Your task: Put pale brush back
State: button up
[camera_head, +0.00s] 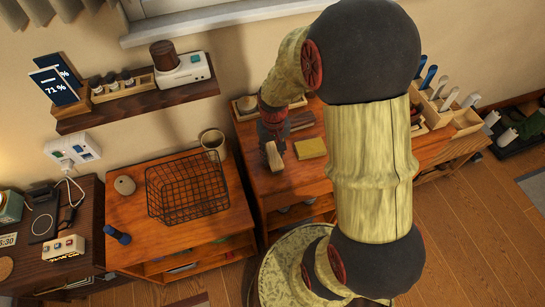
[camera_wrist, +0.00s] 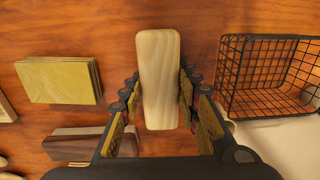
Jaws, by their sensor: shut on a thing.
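The pale brush (camera_wrist: 160,50) shows in the wrist view as a long, light wooden block with rounded corners. My gripper (camera_wrist: 160,82) is shut on it, with one finger along each long side. In the head view the pale brush (camera_head: 275,158) hangs below my gripper (camera_head: 271,138), over the left part of the right-hand wooden cabinet top. I cannot tell how high it is above the top. Its bristles are hidden. A dark brown brush or block (camera_wrist: 92,141) lies on the wood at lower left in the wrist view. A shallow wooden tray (camera_head: 241,114) stands behind my gripper, partly hidden by my arm.
A yellowish stack (camera_head: 311,147) lies right of the brush. On the left cabinet stand a black wire basket (camera_head: 187,188), a beige cup (camera_head: 214,141) and a dark blue dumbbell (camera_head: 118,234). A wall shelf (camera_head: 140,105) is above. Wooden organisers (camera_head: 436,107) stand beyond my arm.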

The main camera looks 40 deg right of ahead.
jog(key=shift+f, duration=0.4)
jog(key=shift+f, duration=0.15)
jog(key=o, duration=1.1)
jog(key=shift+o, duration=0.2)
notch_tip(320, 180, up, 12)
jog(key=p, duration=0.3)
jog(key=shift+r, duration=0.2)
notch_tip(320, 180, up, 11)
jog(key=n+t, duration=0.1)
jog(key=t, duration=0.1)
send_over(273, 152)
jog(key=s+a, duration=0.3)
jog(key=a, duration=0.3)
jog(key=s+a+r+n+t, duration=0.2)
jog(key=s+a+r, duration=0.4)
jog(key=s, duration=0.3)
jog(key=shift+s+r+t, duration=0.15)
jog(key=shift+r+t, duration=0.65)
jog(key=shift+r, duration=0.1)
